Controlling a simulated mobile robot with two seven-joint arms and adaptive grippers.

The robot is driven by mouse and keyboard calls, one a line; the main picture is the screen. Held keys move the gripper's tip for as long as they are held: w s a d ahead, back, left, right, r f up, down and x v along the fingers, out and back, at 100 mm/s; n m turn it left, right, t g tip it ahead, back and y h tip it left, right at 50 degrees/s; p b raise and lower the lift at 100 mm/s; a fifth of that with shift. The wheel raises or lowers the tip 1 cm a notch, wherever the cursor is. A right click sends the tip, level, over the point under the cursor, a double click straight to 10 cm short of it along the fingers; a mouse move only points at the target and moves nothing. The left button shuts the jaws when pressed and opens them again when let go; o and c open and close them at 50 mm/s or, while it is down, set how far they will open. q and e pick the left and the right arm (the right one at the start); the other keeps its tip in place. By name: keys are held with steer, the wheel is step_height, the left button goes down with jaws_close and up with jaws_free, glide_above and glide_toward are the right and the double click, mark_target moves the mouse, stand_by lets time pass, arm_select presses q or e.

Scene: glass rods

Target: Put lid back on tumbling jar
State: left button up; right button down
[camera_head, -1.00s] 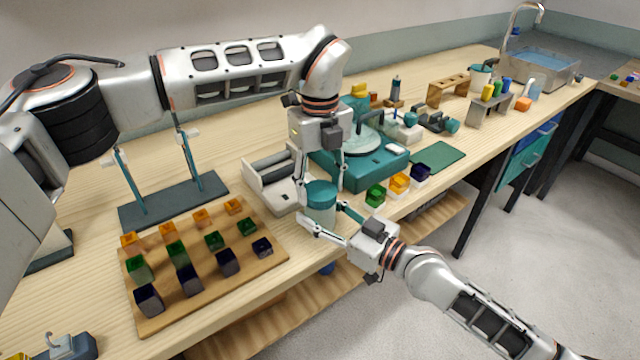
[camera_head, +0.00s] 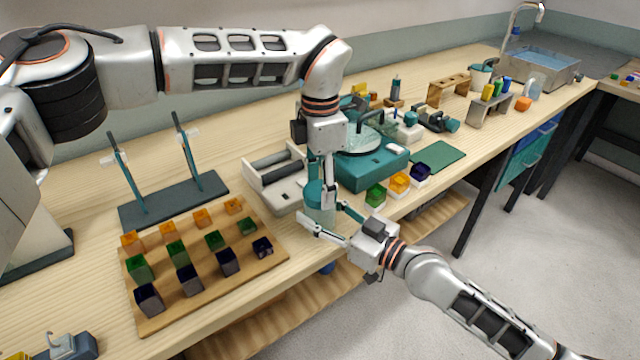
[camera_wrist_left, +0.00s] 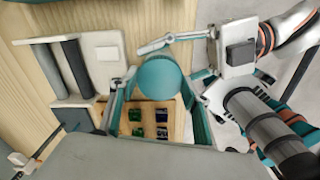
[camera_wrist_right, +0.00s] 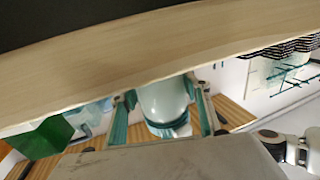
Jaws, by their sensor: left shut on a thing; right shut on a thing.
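The tumbling jar (camera_head: 322,214) has a pale, see-through body and stands upright near the bench's front edge. Its teal lid (camera_head: 314,194) sits on top; it shows as a round disc in the left wrist view (camera_wrist_left: 160,76). My left gripper (camera_head: 322,190) points down from above and is shut on the lid, a finger on either side. My right gripper (camera_head: 327,224) comes from the front right and is shut on the jar body. The right wrist view shows the jar (camera_wrist_right: 164,100) between its fingers. The seam between lid and jar is too small to judge.
A jar-roller tray (camera_head: 275,182) stands just behind the jar. A wooden board (camera_head: 200,300) with several coloured cups lies to the left. A teal grinding machine (camera_head: 372,170) and several coloured cups stand to the right. The bench edge is close in front.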

arm_select(q)
steer(key=o, duration=1.2)
steer(key=shift+o, duration=0.2)
steer(key=shift+r, duration=2.25)
steer(key=shift+c, duration=0.3)
steer(key=n, duration=0.2)
steer(key=r+n, duration=0.1)
steer(key=n, duration=0.3)
steer(key=shift+r, duration=0.4)
steer(key=n, duration=0.2)
steer(key=r+n, duration=0.1)
steer(key=n, duration=0.2)
steer(key=shift+r+n, duration=0.35)
steer(key=shift+n, duration=0.05)
steer(key=shift+f, duration=0.1)
